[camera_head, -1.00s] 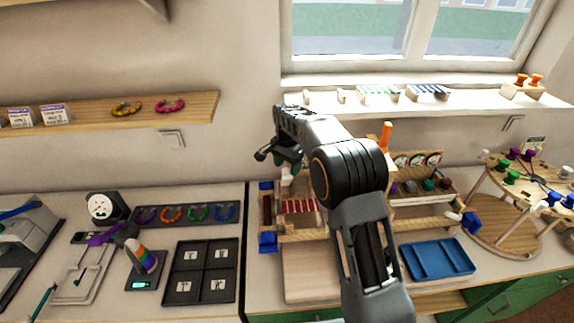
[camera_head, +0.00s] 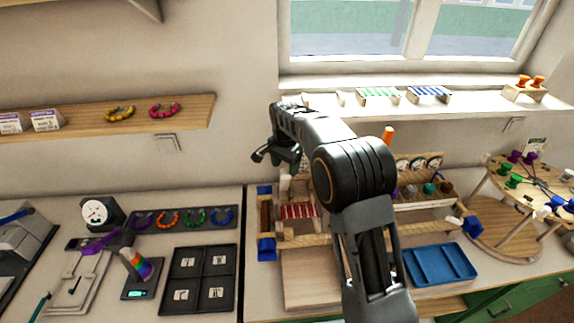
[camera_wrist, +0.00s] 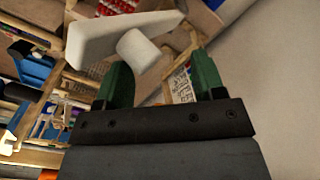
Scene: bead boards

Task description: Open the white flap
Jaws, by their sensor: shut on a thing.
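The white flap (camera_wrist: 105,38) is a flat white plate with a short round white knob (camera_wrist: 138,50), close in front of my gripper (camera_wrist: 160,75) in the wrist view. In the head view my gripper (camera_head: 280,160) is above the back left part of a wooden bead stand (camera_head: 330,238). There the flap is mostly hidden by the gripper and arm, and how far it is open cannot be told.
Red beads (camera_head: 298,212) sit in the stand below the gripper. A blue tray (camera_head: 440,265) lies at front right, beside a round wooden rack (camera_head: 505,238). A black four-part tray (camera_head: 198,280) is at left. The wall and window sill are close behind.

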